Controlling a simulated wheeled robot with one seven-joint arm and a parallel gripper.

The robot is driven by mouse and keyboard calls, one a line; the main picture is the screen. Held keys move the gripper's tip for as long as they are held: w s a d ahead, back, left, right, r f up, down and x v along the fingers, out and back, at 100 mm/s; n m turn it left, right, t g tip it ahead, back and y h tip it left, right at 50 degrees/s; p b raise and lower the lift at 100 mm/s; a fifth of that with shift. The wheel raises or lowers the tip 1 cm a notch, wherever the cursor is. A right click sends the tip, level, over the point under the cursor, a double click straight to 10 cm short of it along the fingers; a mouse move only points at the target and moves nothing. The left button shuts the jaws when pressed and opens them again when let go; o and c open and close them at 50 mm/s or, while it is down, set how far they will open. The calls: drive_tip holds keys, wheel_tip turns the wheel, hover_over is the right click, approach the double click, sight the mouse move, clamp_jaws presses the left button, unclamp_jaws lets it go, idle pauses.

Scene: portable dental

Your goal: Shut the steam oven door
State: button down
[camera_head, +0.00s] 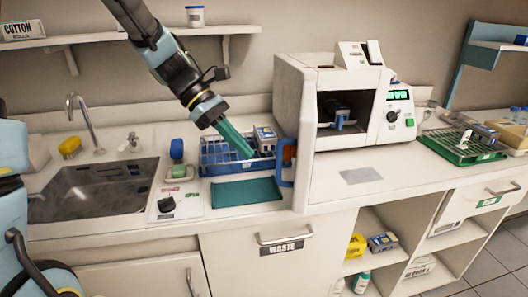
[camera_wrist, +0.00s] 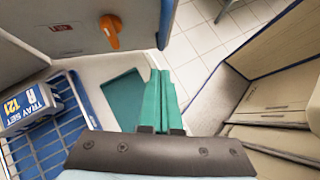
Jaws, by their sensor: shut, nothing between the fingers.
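The white steam oven (camera_head: 382,122) stands on the counter, its chamber open at the front and its display reading "OPEN". Its door (camera_head: 302,150) is hinged at the left and stands swung out toward the counter's front edge. The door carries a blue handle (camera_head: 284,172) and an orange knob. The wrist view shows the door panel (camera_wrist: 60,22), the orange knob (camera_wrist: 110,32) and the blue handle (camera_wrist: 166,22) ahead of the fingers. My gripper (camera_head: 249,154) has teal fingers, shut and empty, left of the door and apart from it. Its fingertips also show in the wrist view (camera_wrist: 160,76).
A blue rack (camera_head: 208,160) with a tray-set box (camera_head: 265,138) stands beneath my gripper. A teal mat (camera_head: 245,192) lies in front of it. A sink (camera_head: 95,190) and a switch box (camera_head: 167,203) are left. A green rack (camera_head: 455,150) stands right of the oven.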

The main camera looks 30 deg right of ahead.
drive_tip(key=shift+s+d+f+p, duration=0.25)
drive_tip(key=shift+s+d, duration=0.25)
drive_tip(key=shift+s, duration=0.15)
drive_tip(key=shift+s+d+f+p, duration=0.1)
drive_tip(key=shift+s+d+p, duration=0.15)
drive_tip(key=shift+s+d, duration=0.35)
drive_tip(key=shift+s+d+f+p, duration=0.25)
drive_tip(key=shift+s+d, duration=0.1)
drive_tip(key=shift+s, duration=0.4)
